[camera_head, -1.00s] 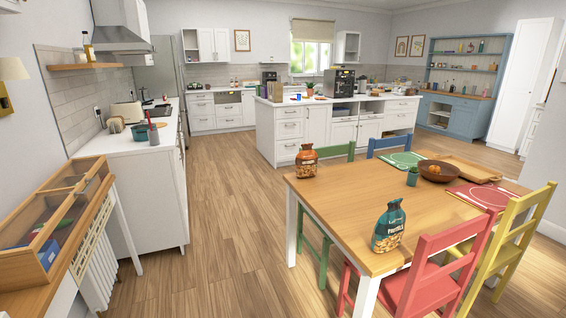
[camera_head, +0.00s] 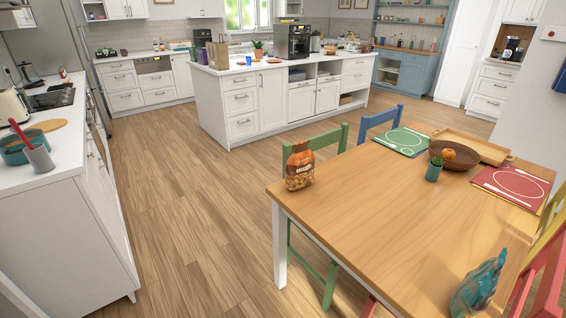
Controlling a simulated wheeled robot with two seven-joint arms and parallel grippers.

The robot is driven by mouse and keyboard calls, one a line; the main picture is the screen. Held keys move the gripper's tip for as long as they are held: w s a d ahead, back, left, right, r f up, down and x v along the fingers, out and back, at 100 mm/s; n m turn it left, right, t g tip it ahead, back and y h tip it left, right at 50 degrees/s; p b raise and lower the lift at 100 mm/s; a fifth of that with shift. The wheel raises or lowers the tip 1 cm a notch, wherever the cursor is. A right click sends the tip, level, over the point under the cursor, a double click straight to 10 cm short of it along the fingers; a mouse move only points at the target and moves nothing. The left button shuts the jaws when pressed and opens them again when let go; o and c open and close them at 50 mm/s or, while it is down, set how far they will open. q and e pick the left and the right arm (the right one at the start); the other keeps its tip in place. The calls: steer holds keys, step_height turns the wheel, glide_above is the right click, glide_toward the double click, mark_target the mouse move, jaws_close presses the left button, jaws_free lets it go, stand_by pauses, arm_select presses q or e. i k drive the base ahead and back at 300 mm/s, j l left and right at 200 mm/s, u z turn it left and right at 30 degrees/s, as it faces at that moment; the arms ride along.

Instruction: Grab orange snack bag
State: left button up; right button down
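The orange snack bag (camera_head: 299,167) stands upright at the left far corner of the wooden dining table (camera_head: 375,205). It is an orange bag with a clear lower part that shows its contents. A teal snack bag (camera_head: 479,285) stands near the table's front edge at the lower right, seen from above. Neither of my grippers shows in the view.
Green (camera_head: 331,139), blue, yellow and red chairs stand around the table. A green cup (camera_head: 434,170), a brown bowl (camera_head: 456,154), a wooden tray (camera_head: 474,146) and placemats are on it. Open floor (camera_head: 190,190) lies between the left counter (camera_head: 62,160), the white island (camera_head: 270,95) and the table.

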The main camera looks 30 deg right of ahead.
mark_target(300, 169)
steer(key=i+z, duration=0.35)
steer(key=i+j+z, duration=0.2)
steer(key=i+z, duration=0.15)
steer(key=i+j+z, duration=0.35)
